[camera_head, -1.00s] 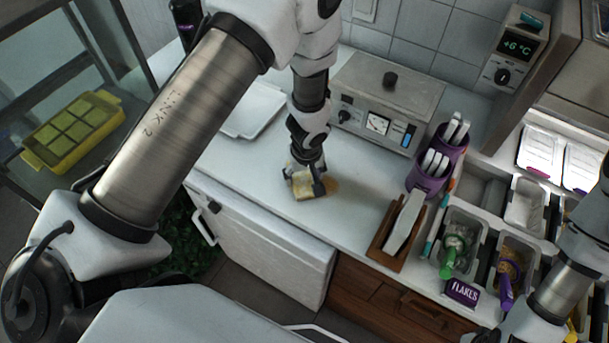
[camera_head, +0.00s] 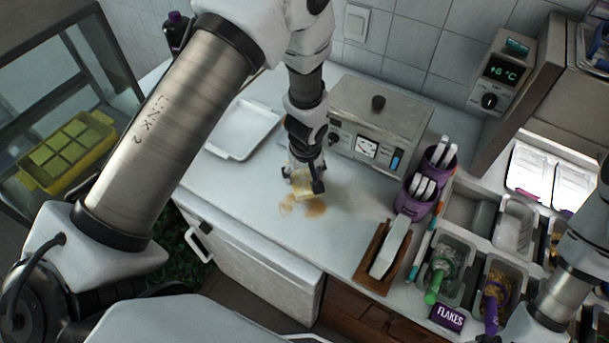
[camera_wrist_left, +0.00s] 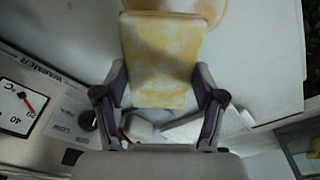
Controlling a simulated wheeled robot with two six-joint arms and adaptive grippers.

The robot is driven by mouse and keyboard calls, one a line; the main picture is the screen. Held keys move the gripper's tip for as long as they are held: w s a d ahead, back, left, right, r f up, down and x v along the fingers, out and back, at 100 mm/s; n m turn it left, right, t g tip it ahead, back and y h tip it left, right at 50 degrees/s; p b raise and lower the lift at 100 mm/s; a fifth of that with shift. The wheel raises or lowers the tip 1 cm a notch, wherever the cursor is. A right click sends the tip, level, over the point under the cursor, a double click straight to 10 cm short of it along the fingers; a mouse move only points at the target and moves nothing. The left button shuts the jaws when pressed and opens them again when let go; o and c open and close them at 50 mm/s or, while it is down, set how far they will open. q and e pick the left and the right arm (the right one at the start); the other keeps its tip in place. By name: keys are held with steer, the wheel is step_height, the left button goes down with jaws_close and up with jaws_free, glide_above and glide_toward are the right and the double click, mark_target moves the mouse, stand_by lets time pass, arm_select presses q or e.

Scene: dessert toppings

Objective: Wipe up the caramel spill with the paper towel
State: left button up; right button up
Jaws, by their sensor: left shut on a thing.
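The paper towel (camera_head: 303,187) is a folded pad, stained yellow-brown. My left gripper (camera_head: 304,184) is shut on it and holds it low at the counter. In the left wrist view the towel (camera_wrist_left: 162,60) is between the two fingers of my left gripper (camera_wrist_left: 160,100). The caramel spill (camera_head: 315,209) shows as thin brown patches on the white counter, just in front of the towel. Part of the spill (camera_wrist_left: 211,9) also shows at the top edge of the left wrist view. Whether the towel touches the counter is hard to tell. My right gripper is out of view.
A metal warmer box (camera_head: 384,118) stands behind and right of the towel. A white tray (camera_head: 243,130) lies to the left. A wooden holder (camera_head: 371,272), purple cups (camera_head: 416,203) and topping bins (camera_head: 451,255) are on the right. The counter around the spill is clear.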

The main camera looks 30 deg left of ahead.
arm_select(q)
steer(key=shift+w+r+p, duration=0.15)
steer(key=shift+r+p, duration=0.25)
steer(key=shift+r, duration=0.2)
steer(key=shift+w+r+p, duration=0.15)
steer(key=shift+r+p, duration=0.25)
steer(key=shift+r, duration=0.2)
steer(key=shift+s+r, duration=0.2)
steer(key=shift+r, duration=0.2)
steer(key=shift+w+f, duration=0.1)
